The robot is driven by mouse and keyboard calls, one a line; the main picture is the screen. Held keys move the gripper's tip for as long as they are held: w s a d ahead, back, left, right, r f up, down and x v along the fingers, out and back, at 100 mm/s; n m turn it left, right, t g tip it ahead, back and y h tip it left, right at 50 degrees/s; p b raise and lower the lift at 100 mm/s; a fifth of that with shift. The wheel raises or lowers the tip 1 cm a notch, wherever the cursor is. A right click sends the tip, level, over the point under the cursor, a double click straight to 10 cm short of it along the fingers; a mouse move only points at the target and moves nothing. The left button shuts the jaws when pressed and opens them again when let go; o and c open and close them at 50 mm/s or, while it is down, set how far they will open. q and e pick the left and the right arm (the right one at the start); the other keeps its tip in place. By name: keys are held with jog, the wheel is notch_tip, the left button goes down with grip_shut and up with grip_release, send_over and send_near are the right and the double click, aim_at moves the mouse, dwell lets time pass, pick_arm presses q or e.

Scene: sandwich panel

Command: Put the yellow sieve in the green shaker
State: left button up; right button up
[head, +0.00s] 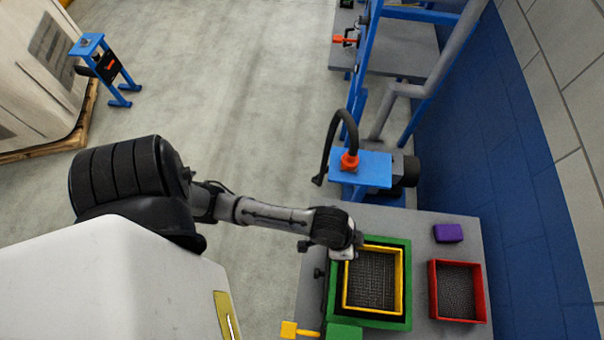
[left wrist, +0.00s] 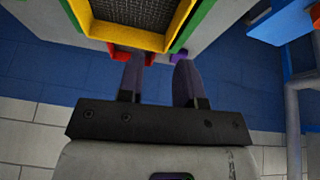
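The yellow sieve (head: 404,282), a square frame with dark mesh, lies inside the border of the green shaker (head: 408,325) in the head view. It looks about level; I cannot tell whether it sits fully down. In the left wrist view the yellow sieve (left wrist: 130,38) is at the top, with green shaker edges (left wrist: 194,24) beside it. My left gripper (head: 345,254) is at the sieve's upper-left corner in the head view. Its two fingers (left wrist: 160,62) are apart with nothing held between them. My right gripper is not in view.
A red sieve (head: 433,291) and a purple block (head: 448,233) lie on the grey table (head: 400,216) to the right. A yellow handle-like part (head: 289,329) is at the shaker's lower left. A blue stand (head: 360,168) with a black hose rises behind the table.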

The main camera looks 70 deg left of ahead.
pick_arm(q)
jog(key=s+a+r+n+y, duration=0.2)
jog(key=s+a, duration=0.5)
jog(key=s, duration=0.5)
jog(key=shift+a+n+g, duration=0.3)
jog(key=shift+a+n, duration=0.05)
jog(key=shift+n, duration=0.05)
